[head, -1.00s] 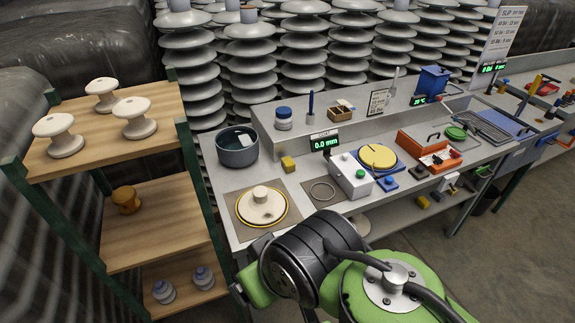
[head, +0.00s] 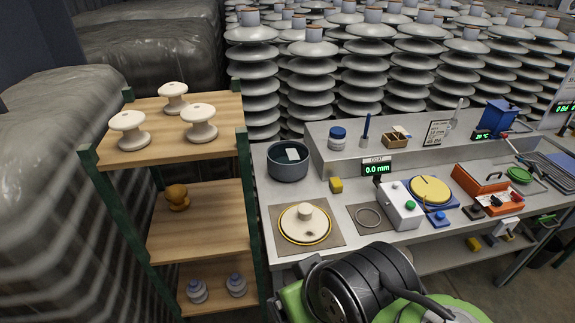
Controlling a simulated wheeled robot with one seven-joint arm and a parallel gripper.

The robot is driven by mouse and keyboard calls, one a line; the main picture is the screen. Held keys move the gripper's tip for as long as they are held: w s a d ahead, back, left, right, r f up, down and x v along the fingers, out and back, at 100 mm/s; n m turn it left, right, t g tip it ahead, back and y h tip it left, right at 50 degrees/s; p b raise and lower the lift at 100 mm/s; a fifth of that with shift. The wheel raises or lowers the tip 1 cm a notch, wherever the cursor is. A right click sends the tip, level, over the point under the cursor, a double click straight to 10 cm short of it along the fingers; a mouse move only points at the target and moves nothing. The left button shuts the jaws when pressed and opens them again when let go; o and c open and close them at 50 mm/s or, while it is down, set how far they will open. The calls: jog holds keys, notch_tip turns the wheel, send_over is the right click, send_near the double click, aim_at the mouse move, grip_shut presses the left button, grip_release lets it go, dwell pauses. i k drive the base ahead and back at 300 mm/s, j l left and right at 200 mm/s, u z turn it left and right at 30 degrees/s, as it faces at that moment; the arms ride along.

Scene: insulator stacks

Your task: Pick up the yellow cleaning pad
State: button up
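A small yellow block (head: 336,185), which looks like the cleaning pad, lies on the grey workbench (head: 291,189). It sits just right of the dark round pot (head: 288,163) and behind the mat with the cream disc. It is apart from both and nothing covers it. A larger round yellow disc (head: 430,189) lies on a blue base further right. My black and green arm links show at the bottom of the head view, in front of the bench. My gripper's fingers are not visible.
A cream disc with a knob (head: 305,224) lies on a mat in front. A wooden shelf rack (head: 165,141) with white spools is at the left, close to the bench.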

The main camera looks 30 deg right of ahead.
aim_at(336, 186)
jog(key=i+l+u, duration=0.15)
jog(key=l+u, duration=0.2)
jog(key=l, duration=0.15)
jog(key=i+l+u, duration=0.1)
jog(key=l+u, duration=0.25)
jog(key=l, duration=0.2)
jog(key=l+u, duration=0.4)
jog(key=i+l, duration=0.05)
jog(key=l, duration=0.05)
